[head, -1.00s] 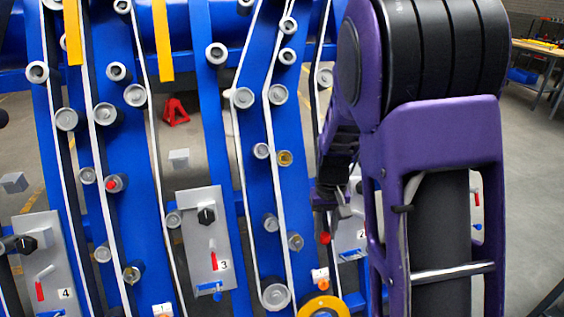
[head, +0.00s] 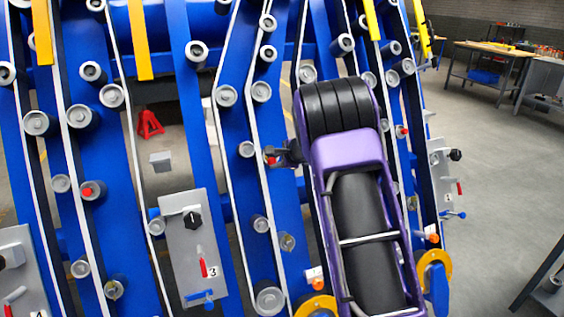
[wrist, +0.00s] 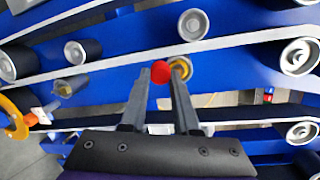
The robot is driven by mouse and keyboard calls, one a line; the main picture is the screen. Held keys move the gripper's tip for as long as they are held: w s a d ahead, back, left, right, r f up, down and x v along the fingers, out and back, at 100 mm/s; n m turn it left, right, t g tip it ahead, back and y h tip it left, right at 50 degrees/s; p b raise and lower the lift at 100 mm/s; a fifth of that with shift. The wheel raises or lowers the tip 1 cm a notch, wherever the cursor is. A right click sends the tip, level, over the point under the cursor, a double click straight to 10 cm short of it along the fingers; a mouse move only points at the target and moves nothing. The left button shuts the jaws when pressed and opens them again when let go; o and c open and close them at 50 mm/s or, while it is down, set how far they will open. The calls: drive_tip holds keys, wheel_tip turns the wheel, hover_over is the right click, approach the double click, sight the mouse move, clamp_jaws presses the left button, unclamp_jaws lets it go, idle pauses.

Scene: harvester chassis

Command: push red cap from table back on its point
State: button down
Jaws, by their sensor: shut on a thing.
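The red cap (wrist: 160,72) is held between the fingertips of my gripper (wrist: 161,78) in the wrist view. A brass-rimmed round point (wrist: 181,68) on the blue chassis shows just right of the cap and partly behind the right finger. Whether cap and point touch, I cannot tell. In the head view my gripper (head: 275,156) is at the middle of the chassis, with the red cap (head: 270,161) at its tip. The brass point is hidden there behind the gripper and cap.
Grey rollers and white belts surround the gripper on the blue chassis (head: 185,110). Other red caps sit on a left roller (head: 87,192) and a right one (head: 402,131). A numbered plate (head: 193,240) stands lower left. A workbench (head: 487,60) stands far right, with open floor before it.

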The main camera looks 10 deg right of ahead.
drive_tip(key=shift+w+d+m+t+h, duration=0.5)
drive_tip(key=shift+w+d+m, duration=0.15)
drive_tip(key=shift+w, duration=0.15)
drive_tip(key=shift+w+d+m+t+h, duration=0.5)
drive_tip(key=shift+w+d+m, duration=0.1)
drive_tip(key=shift+w, duration=0.15)
drive_tip(key=shift+f+n, duration=0.1)
drive_tip(key=shift+n, duration=0.15)
drive_tip(key=shift+x, duration=2.45)
drive_tip(key=shift+v, duration=1.05)
